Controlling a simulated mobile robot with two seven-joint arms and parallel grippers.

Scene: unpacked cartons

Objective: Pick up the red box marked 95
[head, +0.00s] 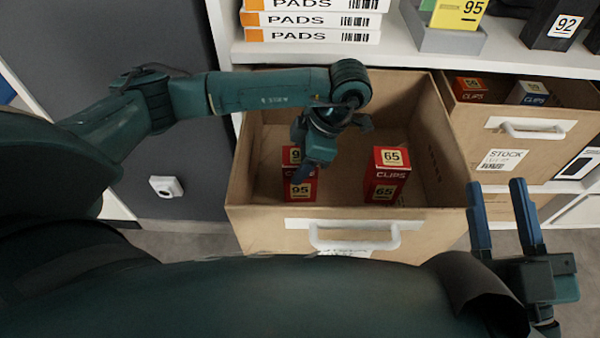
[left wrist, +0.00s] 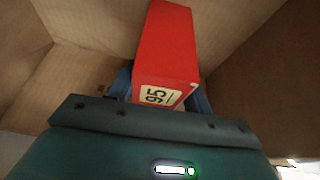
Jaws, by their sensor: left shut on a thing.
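The red box marked 95 (head: 299,192) stands inside the open carton drawer (head: 262,212), on its left side. It also shows in the left wrist view (left wrist: 168,50), between my left gripper's fingers. My left gripper (head: 305,170) reaches down into the drawer and is shut on this box, hiding part of it in the head view. My right gripper (head: 505,215) is outside the drawer at the lower right, its two fingers apart with nothing between them.
A red box marked 65 (head: 390,176) stands to the right in the same drawer. Another carton (head: 530,148) at the right holds a red and a blue box. A white shelf (head: 420,55) with PADS packs runs above. The drawer walls surround my left gripper.

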